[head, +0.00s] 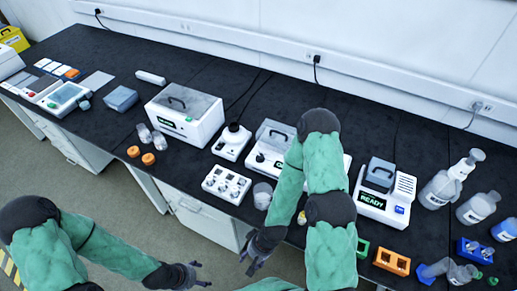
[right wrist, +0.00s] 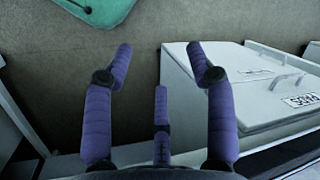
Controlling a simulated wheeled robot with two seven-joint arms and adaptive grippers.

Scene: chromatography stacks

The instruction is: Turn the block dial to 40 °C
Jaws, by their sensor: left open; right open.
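A white block unit (head: 274,140) with a clear lid stands on the bench, with a black dial (head: 260,157) and a small green display on its front. My right forearm covers its right part, and the dial's setting is too small to read. My right gripper (head: 256,255) is open and empty in front of the bench edge, below the unit. In the right wrist view, its spread fingers (right wrist: 160,75) have nothing between them, with floor and a cabinet beyond. My left gripper (head: 197,274) is open and empty at the lower left, over the floor, apart from the bench.
A white lidded box (head: 186,112) and a small mixer (head: 232,141) stand left of the unit. A white rack (head: 227,184) lies in front of it. A READY device (head: 384,193), bottles (head: 440,188) and an orange rack (head: 392,261) are at right. Cabinets (right wrist: 240,80) line the bench front.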

